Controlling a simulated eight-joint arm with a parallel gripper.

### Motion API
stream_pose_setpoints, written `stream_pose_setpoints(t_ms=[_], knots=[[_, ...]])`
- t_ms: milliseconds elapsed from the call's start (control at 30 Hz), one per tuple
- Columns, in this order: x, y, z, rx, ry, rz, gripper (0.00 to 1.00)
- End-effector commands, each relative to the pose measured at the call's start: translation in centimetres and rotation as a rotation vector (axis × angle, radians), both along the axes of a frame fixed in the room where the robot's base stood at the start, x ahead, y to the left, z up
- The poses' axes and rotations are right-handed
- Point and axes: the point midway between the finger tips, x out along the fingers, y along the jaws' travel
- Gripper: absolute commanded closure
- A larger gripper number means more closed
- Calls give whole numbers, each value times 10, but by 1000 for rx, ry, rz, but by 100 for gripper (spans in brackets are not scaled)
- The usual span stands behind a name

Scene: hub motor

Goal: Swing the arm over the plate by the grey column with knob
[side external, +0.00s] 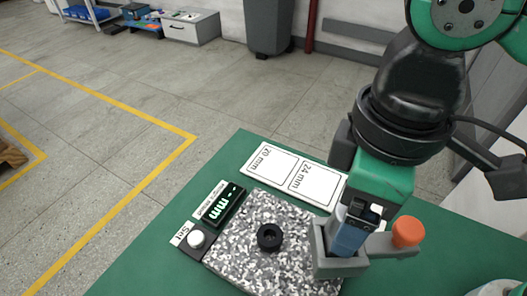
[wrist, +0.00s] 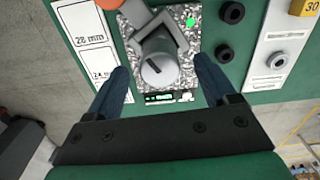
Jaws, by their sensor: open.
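The grey column (side external: 322,255) stands at the right edge of the speckled plate (side external: 250,262). Its grey arm (side external: 380,245) points right, away from the plate, and carries an orange knob (side external: 407,232). In the wrist view the round column top (wrist: 157,70) has a dark line, and the knob (wrist: 90,4) is cut off at the top edge. My gripper (side external: 348,240) is low over the column. In the wrist view its blue fingers (wrist: 161,64) are open, one on each side of the column top; contact cannot be told. A black ring (side external: 269,237) lies on the plate.
A display (side external: 223,206) and a white button (side external: 196,239) sit left of the plate. A white card (side external: 293,174) with two marked boxes lies behind it. The wrist view shows black rings (wrist: 224,53) and a white panel (wrist: 280,45) at right. The green table (side external: 450,262) is clear beyond the knob.

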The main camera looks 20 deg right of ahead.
Motion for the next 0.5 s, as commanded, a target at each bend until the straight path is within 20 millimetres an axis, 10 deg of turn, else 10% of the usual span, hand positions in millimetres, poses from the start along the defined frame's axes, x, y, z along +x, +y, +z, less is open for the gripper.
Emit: stream_pose_setpoints(t_ms=[500], knots=[[0,0,-18,0,0,0,24]])
